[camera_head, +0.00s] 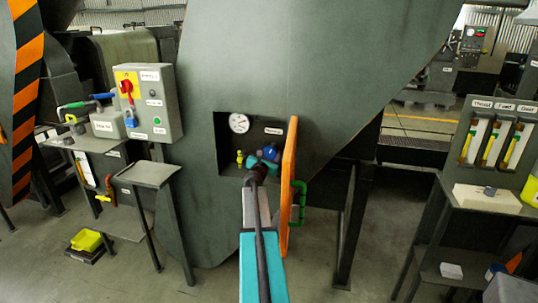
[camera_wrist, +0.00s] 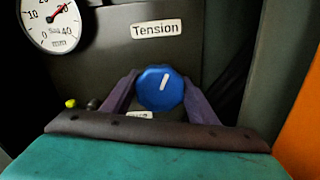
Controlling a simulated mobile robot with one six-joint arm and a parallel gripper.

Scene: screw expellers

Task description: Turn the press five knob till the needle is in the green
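The blue knob (camera_wrist: 160,88) with a white pointer line tilted slightly right of upright sits on the dark panel under the "Tension" label. It also shows in the head view (camera_head: 271,152). My gripper (camera_wrist: 161,76) has its two purple fingers on either side of the knob, close to its edges. Whether they press on it cannot be told. The gauge (camera_wrist: 52,22) is cut off at the top left; its red needle points up and right. The whole gauge (camera_head: 239,123) is small in the head view. No green band can be made out. A small label below the knob is partly hidden.
An orange panel (camera_head: 287,185) stands open just right of my arm. A green pipe handle (camera_head: 299,200) is beside it. Small yellow fittings (camera_head: 240,157) lie left of the knob. A grey control box (camera_head: 152,105) is farther left, and a rack (camera_head: 493,140) stands right.

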